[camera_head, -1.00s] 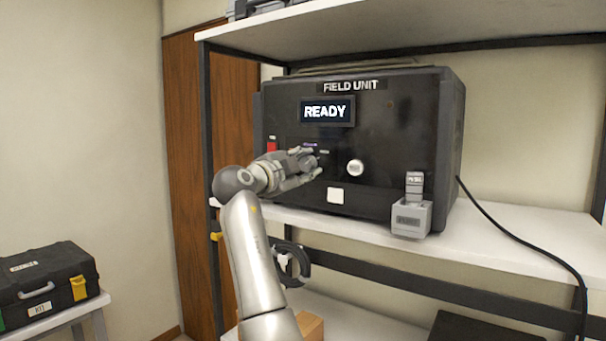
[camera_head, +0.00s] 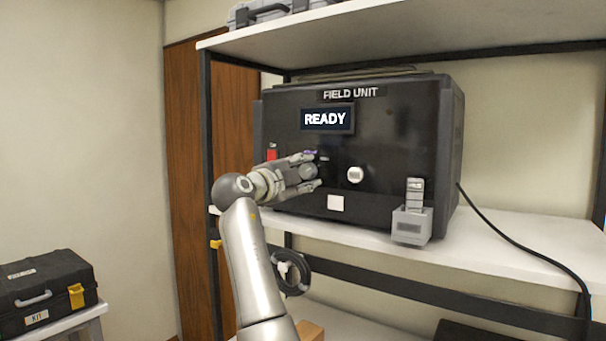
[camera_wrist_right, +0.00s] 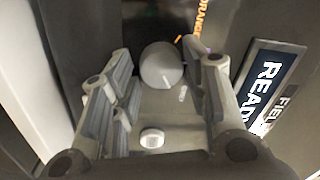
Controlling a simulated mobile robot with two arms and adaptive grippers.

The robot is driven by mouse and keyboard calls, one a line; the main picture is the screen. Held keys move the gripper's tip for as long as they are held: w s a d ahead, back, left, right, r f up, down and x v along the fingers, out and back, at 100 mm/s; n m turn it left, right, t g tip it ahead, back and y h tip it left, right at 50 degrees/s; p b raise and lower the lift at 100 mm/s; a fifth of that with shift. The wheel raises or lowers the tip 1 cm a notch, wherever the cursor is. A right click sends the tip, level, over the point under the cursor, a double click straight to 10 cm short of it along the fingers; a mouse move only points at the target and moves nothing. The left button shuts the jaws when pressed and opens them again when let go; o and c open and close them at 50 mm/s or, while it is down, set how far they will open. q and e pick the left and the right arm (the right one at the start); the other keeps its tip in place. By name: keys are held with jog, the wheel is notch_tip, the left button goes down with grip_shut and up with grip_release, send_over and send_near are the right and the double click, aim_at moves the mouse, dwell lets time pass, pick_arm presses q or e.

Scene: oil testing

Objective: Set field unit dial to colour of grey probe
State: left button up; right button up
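The black field unit (camera_head: 410,115) stands on the shelf, its screen (camera_head: 327,118) reading READY. Its round grey dial (camera_head: 308,171) is on the front panel; in the right wrist view the dial (camera_wrist_right: 160,63) carries a white pointer line, angled away from the orange label (camera_wrist_right: 201,22). My right gripper (camera_head: 315,171) is open at the panel, its fingers on either side of the dial with visible gaps; it also frames the dial in the wrist view (camera_wrist_right: 165,80). Other dial labels are mostly hidden. No clear grey probe is identifiable. My left gripper is out of view.
A grey holder (camera_head: 411,227) with an upright piece stands at the shelf edge. The upper shelf (camera_head: 420,28) overhangs the unit. A black case (camera_head: 45,280) is at left.

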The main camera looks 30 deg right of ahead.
jog(key=shift+o, duration=0.8)
jog(key=v, duration=1.2)
jog(key=shift+r, duration=0.1)
